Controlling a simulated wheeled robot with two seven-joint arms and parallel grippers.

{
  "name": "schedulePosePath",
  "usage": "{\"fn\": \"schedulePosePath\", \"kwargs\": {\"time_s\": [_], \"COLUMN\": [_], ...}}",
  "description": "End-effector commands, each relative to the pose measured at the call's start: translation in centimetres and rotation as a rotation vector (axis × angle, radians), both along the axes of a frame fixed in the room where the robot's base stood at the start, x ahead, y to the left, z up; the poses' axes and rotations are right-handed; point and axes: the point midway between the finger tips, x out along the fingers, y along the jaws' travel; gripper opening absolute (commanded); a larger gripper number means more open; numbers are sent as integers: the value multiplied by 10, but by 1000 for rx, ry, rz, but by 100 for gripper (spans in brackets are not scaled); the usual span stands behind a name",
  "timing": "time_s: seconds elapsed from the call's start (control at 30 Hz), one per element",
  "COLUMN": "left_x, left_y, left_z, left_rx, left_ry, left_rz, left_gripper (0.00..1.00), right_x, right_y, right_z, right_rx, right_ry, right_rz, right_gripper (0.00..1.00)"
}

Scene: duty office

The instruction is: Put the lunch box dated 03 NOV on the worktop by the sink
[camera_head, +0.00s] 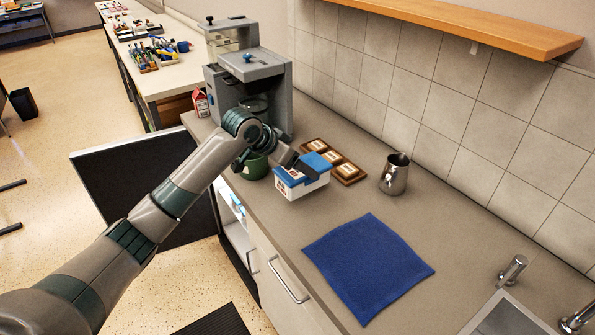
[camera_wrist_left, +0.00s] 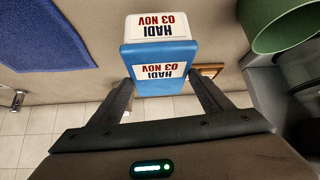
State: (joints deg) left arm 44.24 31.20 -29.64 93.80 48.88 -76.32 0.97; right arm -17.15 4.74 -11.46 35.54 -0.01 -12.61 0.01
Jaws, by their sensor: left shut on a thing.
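The lunch box (camera_head: 303,181) is white with a blue lid and is over the worktop (camera_head: 272,205), left of the blue cloth. In the left wrist view the lunch box (camera_wrist_left: 160,58) carries labels reading HADI 03 NOV. My left gripper (camera_head: 303,158) is shut on it, with one finger on each side in the wrist view (camera_wrist_left: 160,88). I cannot tell whether the box touches the worktop. The sink (camera_head: 505,316) is at the lower right in the head view. My right gripper is not in view.
A blue cloth (camera_head: 368,266) lies between the box and the sink. A metal jug (camera_head: 395,174), a brown tray (camera_head: 346,170), a green mug (camera_head: 255,167) and a coffee machine (camera_head: 262,80) stand around the box. An open door (camera_head: 140,190) stands below the worktop.

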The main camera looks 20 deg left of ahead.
Motion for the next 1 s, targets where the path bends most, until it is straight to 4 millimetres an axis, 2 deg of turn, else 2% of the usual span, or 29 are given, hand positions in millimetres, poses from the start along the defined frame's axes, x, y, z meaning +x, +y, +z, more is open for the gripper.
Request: {"fn": "schedulePosePath", "kwargs": {"time_s": [0.2, 0.57, 0.83, 1.0], "left_x": [11, 11, 11, 11], "left_y": [2, 3, 2, 3], "left_z": [-5, -8, -37, -45], "left_rx": [0, -1, -2, 0], "left_ry": [-2, -1, 1, -3], "left_rz": [1, 1, 1, 0], "left_gripper": [15, 15, 15, 15], "right_x": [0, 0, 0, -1], "right_y": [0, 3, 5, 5], "right_z": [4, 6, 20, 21], "right_rx": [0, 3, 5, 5], "right_ry": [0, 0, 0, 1], "right_rz": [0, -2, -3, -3], "right_gripper": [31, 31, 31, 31]}}
